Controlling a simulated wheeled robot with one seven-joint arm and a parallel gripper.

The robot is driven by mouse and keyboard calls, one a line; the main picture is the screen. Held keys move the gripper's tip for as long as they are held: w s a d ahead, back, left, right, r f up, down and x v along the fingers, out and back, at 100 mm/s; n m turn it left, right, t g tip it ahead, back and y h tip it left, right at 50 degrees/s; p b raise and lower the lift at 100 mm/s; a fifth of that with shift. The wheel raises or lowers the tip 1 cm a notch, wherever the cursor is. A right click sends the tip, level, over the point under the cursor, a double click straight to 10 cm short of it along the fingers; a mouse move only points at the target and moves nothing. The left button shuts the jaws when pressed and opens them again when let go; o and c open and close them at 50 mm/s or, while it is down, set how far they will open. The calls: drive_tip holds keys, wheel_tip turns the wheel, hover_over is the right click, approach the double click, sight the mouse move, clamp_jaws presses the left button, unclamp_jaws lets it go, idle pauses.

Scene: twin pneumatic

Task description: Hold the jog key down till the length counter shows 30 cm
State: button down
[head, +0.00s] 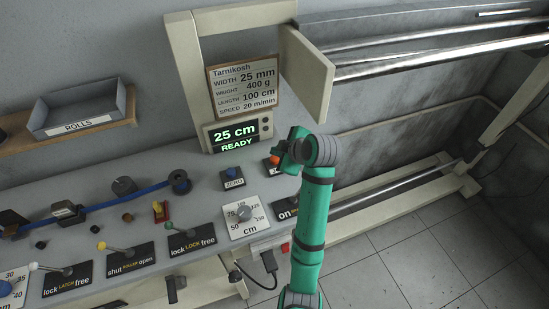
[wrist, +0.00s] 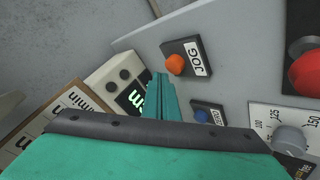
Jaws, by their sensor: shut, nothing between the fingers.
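The jog key is an orange button (wrist: 175,64) on a black base labelled JOG. In the head view the orange button (head: 275,160) shows just left of my gripper, partly covered by it. The length counter (head: 238,133) reads 25 cm with READY below it; in the wrist view only part of the counter (wrist: 132,98) shows. My gripper (wrist: 160,80) is shut and empty. Its tips appear beside the orange button in the wrist view, and I cannot tell whether they touch it. In the head view my gripper (head: 284,158) is small and its tips are hard to make out.
A blue ZERO key (head: 231,173) is left of the jog key. A cm dial (head: 244,214) and an on switch (head: 286,210) lie in front. A red knob (wrist: 308,72) stands right in the wrist view. A spec card (head: 243,87) hangs above the counter.

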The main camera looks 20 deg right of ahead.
drive_tip(key=shift+w+a+f, duration=0.1)
drive_tip(key=shift+a+f, duration=0.05)
drive_tip(key=shift+f, duration=0.25)
drive_tip(key=shift+d, duration=0.3)
drive_tip(key=shift+s, duration=0.2)
drive_tip(key=shift+a+f, duration=0.15)
drive_tip(key=shift+f, duration=0.05)
drive_tip(key=shift+w+f, duration=0.15)
drive_tip(key=shift+f, duration=0.25)
idle(0.7)
drive_tip(key=shift+r, duration=0.2)
drive_tip(key=shift+s+r, duration=0.2)
drive_tip(key=shift+r, duration=0.6)
